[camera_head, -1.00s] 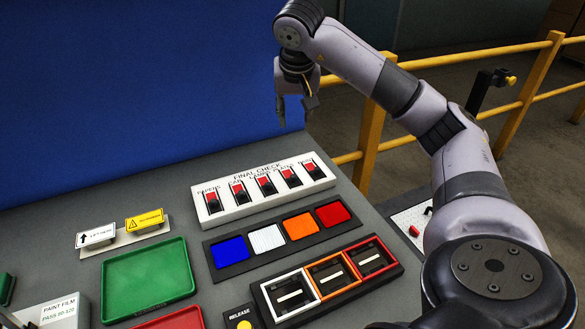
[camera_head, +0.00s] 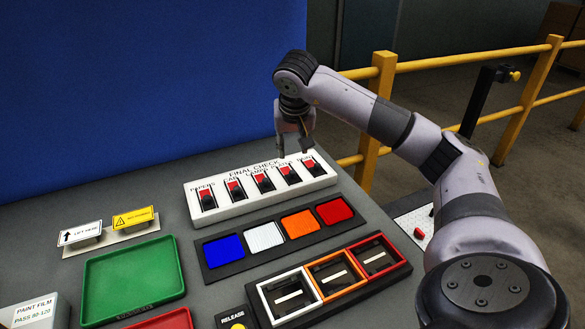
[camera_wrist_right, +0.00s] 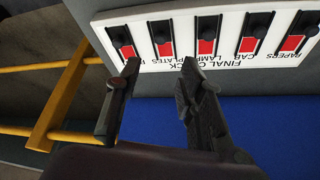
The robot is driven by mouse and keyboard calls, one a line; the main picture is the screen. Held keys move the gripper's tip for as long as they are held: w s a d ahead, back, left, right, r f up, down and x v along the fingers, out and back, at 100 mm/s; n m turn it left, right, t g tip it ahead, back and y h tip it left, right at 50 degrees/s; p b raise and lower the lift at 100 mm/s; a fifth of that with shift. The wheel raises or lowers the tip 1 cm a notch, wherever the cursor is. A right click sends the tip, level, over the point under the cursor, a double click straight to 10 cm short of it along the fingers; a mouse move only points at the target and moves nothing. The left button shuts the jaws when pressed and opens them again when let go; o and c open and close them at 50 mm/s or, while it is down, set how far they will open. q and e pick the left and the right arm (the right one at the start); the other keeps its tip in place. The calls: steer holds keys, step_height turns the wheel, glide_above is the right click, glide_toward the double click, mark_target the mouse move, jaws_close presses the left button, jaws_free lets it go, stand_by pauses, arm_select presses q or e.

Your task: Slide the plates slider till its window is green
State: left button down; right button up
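The white FINAL CHECK panel (camera_head: 237,206) has a row of sliders with black knobs and red windows. The plates slider (camera_head: 289,174) is fourth from the left in the head view. Its window is red and its knob is at the near end. In the upside-down right wrist view, the plates slider (camera_wrist_right: 163,38) is second from the left. My right gripper (camera_head: 294,150) is open and empty, just above the panel's far edge near the plates label. In the wrist view its fingertips (camera_wrist_right: 160,66) straddle the plates slider's line, apart from the knob. My left gripper is out of view.
The other sliders, such as the papers slider (camera_head: 207,197), also show red. In front are a tray of coloured pads (camera_head: 265,237) and a framed three-bay box (camera_head: 335,275). A green tray (camera_head: 132,280) lies left. A blue wall (camera_head: 130,80) and yellow railing (camera_head: 380,95) stand behind.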

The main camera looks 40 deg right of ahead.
mark_target(293, 171)
steer(key=p+x, duration=0.1)
steer(key=x, duration=1)
steer(key=shift+f, duration=0.15)
steer(key=shift+c, duration=0.3)
jaws_close()
